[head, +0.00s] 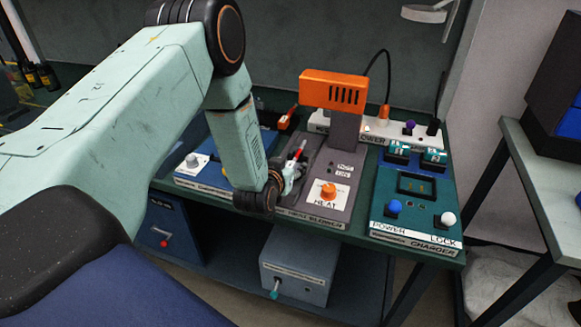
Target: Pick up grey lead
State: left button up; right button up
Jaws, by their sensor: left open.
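My left gripper (294,170) is open, small in the picture, over the left part of the grey heat blower unit (318,205) on the green bench. A small red-tipped piece (298,149) shows right by its fingers; I cannot tell whether it touches them. I cannot make out a grey lead for certain; the gripper and my forearm hide part of the bench there. My right gripper is out of view.
An orange blower head (332,89) rises behind the gripper. A white power strip (395,133) with plugs and a black cable (388,68) lies at the back. A green charger (415,205) stands right, a blue unit (195,178) left. A grey box (300,265) sits below.

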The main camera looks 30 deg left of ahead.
pick_arm(q)
jog(key=shift+d, duration=0.15)
jog(key=shift+c, duration=0.6)
jog(key=c, duration=0.6)
jog(key=shift+w, duration=0.1)
grip_shut()
